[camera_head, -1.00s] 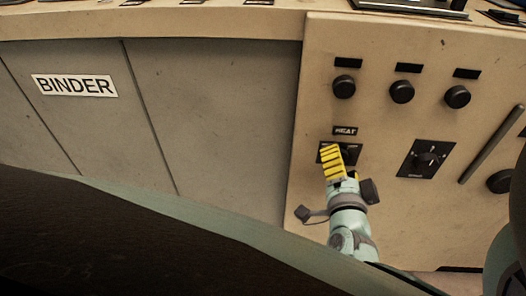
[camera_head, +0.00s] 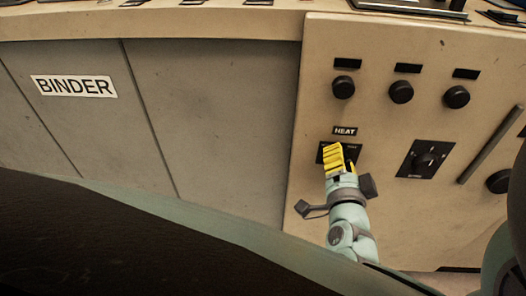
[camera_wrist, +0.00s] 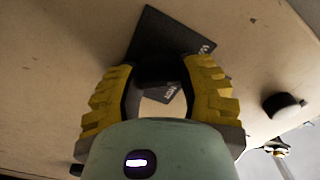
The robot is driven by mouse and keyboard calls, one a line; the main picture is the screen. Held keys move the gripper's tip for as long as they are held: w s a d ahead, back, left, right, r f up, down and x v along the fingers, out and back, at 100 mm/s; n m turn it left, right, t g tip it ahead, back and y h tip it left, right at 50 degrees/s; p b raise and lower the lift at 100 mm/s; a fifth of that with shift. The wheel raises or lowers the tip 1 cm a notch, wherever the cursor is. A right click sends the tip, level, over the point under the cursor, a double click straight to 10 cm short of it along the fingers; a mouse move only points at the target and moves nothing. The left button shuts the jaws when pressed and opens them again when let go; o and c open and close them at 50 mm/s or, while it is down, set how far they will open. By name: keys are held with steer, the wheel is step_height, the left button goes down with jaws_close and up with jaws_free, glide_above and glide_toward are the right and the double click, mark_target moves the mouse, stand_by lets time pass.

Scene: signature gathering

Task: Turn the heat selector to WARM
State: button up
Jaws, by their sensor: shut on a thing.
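The HEAT selector's black plate (camera_head: 354,152) sits on the beige panel below a "HEAT" label (camera_head: 345,131). My gripper (camera_head: 334,152) is at the selector in the head view and covers its knob and much of its plate. In the wrist view the yellow fingers (camera_wrist: 158,72) are shut on the black selector knob (camera_wrist: 155,70), one on each side. The plate (camera_wrist: 172,30) shows behind them, with small white lettering partly visible. The knob's pointing direction and the WARM mark cannot be made out.
A second black selector (camera_head: 425,160) is to the right of HEAT. Three round black knobs, the left one (camera_head: 344,87) among them, are in a row above. A grey bar handle (camera_head: 491,143) is at the right. The grey "BINDER" front (camera_head: 74,86) lies to the left.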

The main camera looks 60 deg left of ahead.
steer(key=c, duration=0.4)
steer(key=shift+n, duration=0.4)
steer(key=o, duration=1.2)
steer(key=v, duration=1.2)
